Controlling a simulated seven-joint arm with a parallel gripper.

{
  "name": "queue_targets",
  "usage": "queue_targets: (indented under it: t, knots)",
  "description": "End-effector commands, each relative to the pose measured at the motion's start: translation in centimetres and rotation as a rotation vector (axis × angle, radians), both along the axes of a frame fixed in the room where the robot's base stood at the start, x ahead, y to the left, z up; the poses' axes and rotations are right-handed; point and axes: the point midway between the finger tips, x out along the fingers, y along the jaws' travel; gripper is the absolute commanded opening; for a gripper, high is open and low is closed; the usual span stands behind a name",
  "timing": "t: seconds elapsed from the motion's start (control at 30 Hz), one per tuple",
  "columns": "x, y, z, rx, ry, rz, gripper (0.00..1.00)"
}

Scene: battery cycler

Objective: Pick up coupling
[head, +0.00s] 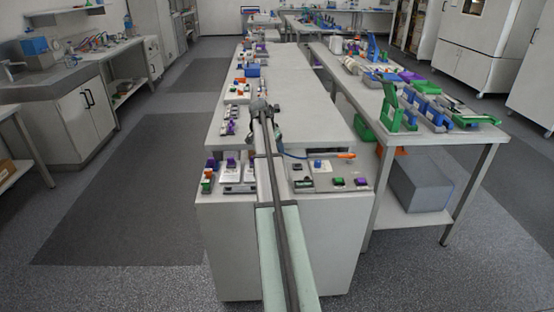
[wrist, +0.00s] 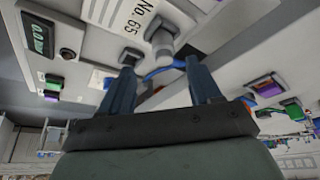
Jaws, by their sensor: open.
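My gripper (wrist: 161,72) is open in the wrist view, its two dark blue fingers apart with nothing held between them. Beyond the fingertips is a grey rounded fitting (wrist: 163,42) on a pale panel, which may be the coupling. It lies roughly in line with the gap between the fingers. A blue hose (wrist: 160,72) runs just below it in the picture. In the head view a blue hose (head: 293,156) leads right to an orange piece (head: 346,155) on the near bench unit. My arm hides part of that area, and I cannot make out the fingertips there.
A label reading No. 65 (wrist: 132,20) is beside the fitting. A dark display (wrist: 38,36) and a green button (wrist: 53,82) sit at the left. In the head view, several small devices line the long bench's left edge; its middle top (head: 290,85) is clear.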

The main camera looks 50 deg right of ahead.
Motion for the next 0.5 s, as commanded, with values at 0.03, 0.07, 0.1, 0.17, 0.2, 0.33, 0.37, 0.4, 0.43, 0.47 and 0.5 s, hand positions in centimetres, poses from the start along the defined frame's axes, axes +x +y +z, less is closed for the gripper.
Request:
queue_targets:
  t: [0.03,0.07,0.1,0.17,0.2,0.33,0.37,0.4,0.43,0.47,0.5]
  knots:
    - [0.0,-0.2,-0.3,0.000,0.000,0.000,0.63]
    - [0.0,-0.2,-0.4,0.000,-0.001,0.000,0.63]
    - [0.0,-0.3,-0.6,-0.001,-0.001,0.000,0.63]
    - [0.0,-0.3,-0.7,-0.001,-0.001,0.000,0.63]
    - [0.0,-0.4,-0.8,0.000,-0.001,0.000,0.63]
    - [0.2,-0.7,-1.6,0.001,0.000,0.000,0.63]
    - [0.2,-0.9,-1.9,0.001,0.001,0.000,0.63]
    - [0.3,-1.1,-2.3,0.001,0.001,0.000,0.63]
    - [0.4,-1.3,-2.6,0.001,0.001,0.000,0.63]
    - [0.5,-1.4,-2.9,0.000,0.000,0.000,0.63]
    - [0.6,-1.7,-3.4,0.000,0.000,0.000,0.63]
